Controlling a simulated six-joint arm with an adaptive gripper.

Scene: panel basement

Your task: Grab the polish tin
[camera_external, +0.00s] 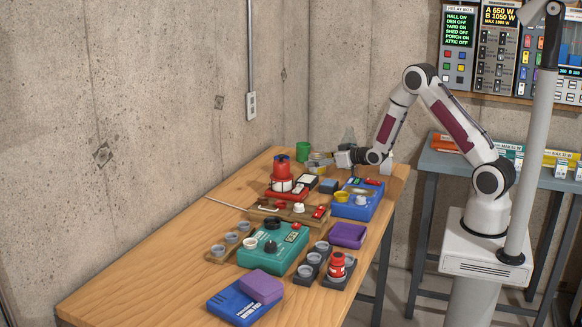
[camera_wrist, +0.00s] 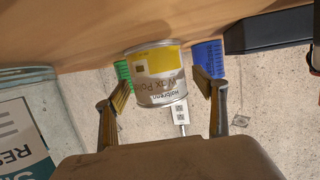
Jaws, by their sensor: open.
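The polish tin is a small round tin with a yellow and pale label reading "Wax Po..." (camera_wrist: 160,70). In the wrist view it appears upside down, in the space between the two fingers of my open gripper (camera_wrist: 163,90). A gap shows between the tin and the right finger; I cannot tell whether the left finger touches it. In the external view my gripper (camera_external: 325,161) is low over the far end of the wooden table, and the tin is small and hard to make out there.
A green cup (camera_external: 303,151) stands beside the gripper. A large grey tin with a teal label (camera_wrist: 30,135) is at the left in the wrist view. A red lantern-like item (camera_external: 281,173) and a blue box (camera_external: 357,203) are nearer. The table's left front (camera_external: 150,270) is clear.

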